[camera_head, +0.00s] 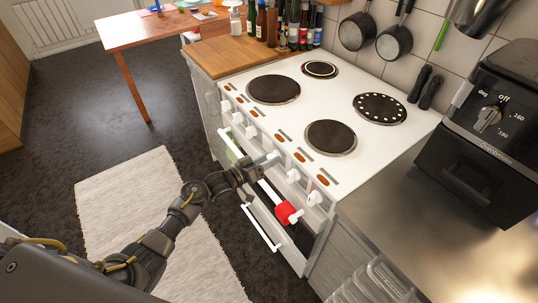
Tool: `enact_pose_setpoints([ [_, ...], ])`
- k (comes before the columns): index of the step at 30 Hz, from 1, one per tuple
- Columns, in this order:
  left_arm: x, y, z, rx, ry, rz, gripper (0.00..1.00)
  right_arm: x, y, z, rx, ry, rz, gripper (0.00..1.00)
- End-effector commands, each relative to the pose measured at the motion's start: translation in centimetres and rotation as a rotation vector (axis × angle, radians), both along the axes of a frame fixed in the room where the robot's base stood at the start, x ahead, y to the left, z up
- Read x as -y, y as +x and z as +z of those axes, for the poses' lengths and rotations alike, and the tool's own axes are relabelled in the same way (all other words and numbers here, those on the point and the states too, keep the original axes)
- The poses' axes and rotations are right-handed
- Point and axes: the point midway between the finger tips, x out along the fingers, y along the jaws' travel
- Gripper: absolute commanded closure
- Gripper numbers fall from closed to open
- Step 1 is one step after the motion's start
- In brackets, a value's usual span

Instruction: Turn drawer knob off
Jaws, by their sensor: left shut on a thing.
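The white cooker (328,88) has a row of white knobs along its sloping front panel. Knobs show to the left, such as one (237,118), and to the right, such as one (292,176). My left gripper (268,160) is at the middle of this row, shut on one of the white knobs, which it partly hides. I cannot read which knob is the drawer's or how the held one is turned. My right gripper is not in view.
Below the panel are a white oven handle with a red cloth (287,213) and a lower white handle (260,229). A black air fryer (487,125) stands on the metal counter at right. Bottles and hanging pans are behind. A pale rug (125,195) lies on the floor.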

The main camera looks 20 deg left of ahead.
Motion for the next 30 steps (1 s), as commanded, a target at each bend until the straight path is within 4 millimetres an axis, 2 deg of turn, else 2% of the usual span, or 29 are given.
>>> enact_pose_setpoints([
  [1,0.1,0.0,0.4,-0.032,-0.036,-0.001,0.77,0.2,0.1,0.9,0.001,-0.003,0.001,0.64],
  [12,0.1,0.0,0.3,-0.256,-0.306,0.000,0.77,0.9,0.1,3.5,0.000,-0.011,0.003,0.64],
  [30,0.1,0.0,0.1,-0.573,-0.689,0.000,0.77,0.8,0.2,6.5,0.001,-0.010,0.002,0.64],
])
